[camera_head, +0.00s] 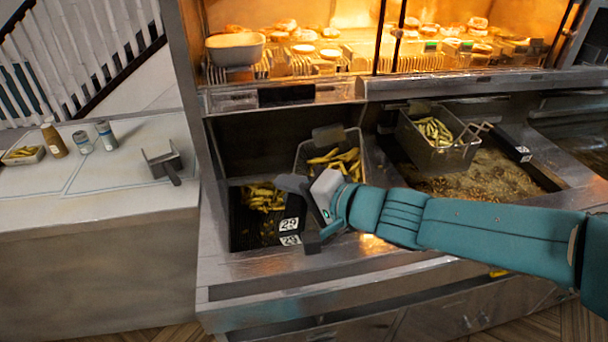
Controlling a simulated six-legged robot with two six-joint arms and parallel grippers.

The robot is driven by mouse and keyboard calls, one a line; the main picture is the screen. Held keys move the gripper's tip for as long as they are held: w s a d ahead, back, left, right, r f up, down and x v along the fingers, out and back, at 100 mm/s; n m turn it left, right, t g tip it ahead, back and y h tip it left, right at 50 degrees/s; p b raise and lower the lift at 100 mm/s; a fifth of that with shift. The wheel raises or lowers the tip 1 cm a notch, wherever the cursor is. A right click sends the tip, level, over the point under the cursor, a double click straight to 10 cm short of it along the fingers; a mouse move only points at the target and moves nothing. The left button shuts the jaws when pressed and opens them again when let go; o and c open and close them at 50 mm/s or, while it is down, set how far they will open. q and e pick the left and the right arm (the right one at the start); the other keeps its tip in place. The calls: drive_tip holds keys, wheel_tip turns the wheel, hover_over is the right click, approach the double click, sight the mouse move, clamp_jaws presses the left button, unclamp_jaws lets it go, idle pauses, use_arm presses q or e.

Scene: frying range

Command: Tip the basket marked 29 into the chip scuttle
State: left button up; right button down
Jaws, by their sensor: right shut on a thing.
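A wire basket (302,158) with yellow chips in it hangs over the right part of the chip scuttle (240,235). The scuttle is a dark sunken well, and a heap of chips (262,196) shows in its left part. White tags reading 29 (289,224) show on a dark handle piece at my right gripper (303,215). My right gripper is shut on this handle, and its arm comes in from the right. The wrist hides part of the basket's front and the handle. My left gripper is out of view.
A second basket (430,155) with chips hangs over the bubbling oil (470,185) on the right. A lit shelf of food (320,60) stands behind. The left counter (100,200) holds a scoop (163,163), bottles, shakers and a small tray, with clear room in front.

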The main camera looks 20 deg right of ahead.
use_arm(q)
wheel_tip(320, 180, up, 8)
drive_tip(key=p, duration=0.6)
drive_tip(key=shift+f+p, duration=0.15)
drive_tip(key=shift+p, duration=0.2)
use_arm(e)
drive_tip(key=w+a+f+n+g+h, duration=0.2)
drive_tip(key=w+a+f+g+h, duration=0.2)
drive_tip(key=f, duration=0.4)
drive_tip(key=w+a+f+n+g+h, duration=0.2)
drive_tip(key=w+a+f+g+h, duration=0.2)
drive_tip(key=a+f+h, duration=0.2)
wheel_tip(320, 180, down, 3)
drive_tip(key=a, duration=0.2)
drive_tip(key=shift+a+n, duration=0.3)
drive_tip(key=shift+a, duration=0.1)
